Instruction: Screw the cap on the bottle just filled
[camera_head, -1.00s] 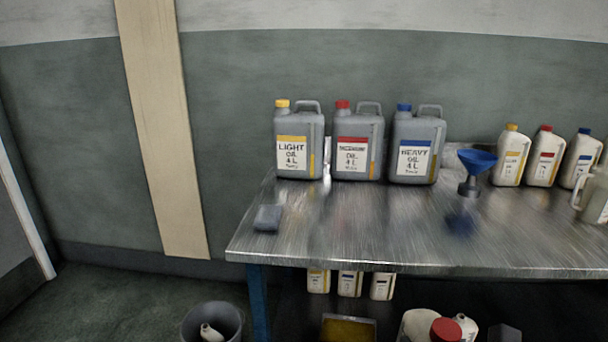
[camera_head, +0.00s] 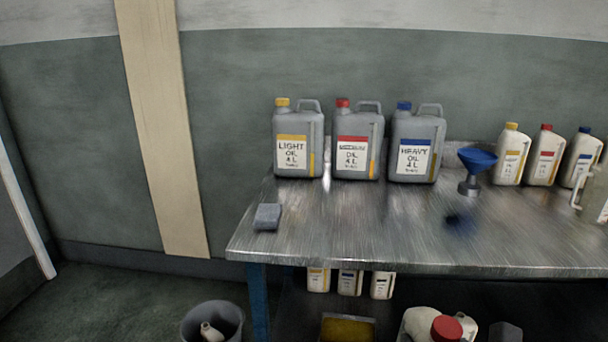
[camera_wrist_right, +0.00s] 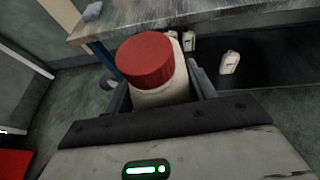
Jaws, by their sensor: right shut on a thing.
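A white bottle (camera_wrist_right: 172,92) with a wide red cap (camera_wrist_right: 148,60) stands out in the right wrist view. The cap sits at the top of the bottle; I cannot tell how tightly it is on. My right gripper (camera_wrist_right: 162,95) has a finger on either side of the bottle and is shut on it. In the head view the red cap (camera_head: 446,328) shows at the bottom edge, in front of the table, with most of the bottle and gripper cut off. My left gripper is in no view.
Three grey oil cans stand at the back of the metal table (camera_head: 340,235), with a blue funnel (camera_head: 477,160) and several white bottles to their right. A grey block (camera_head: 267,216) lies near the left edge. Small bottles, a yellow tray (camera_head: 347,330) and a bin (camera_head: 212,320) are below.

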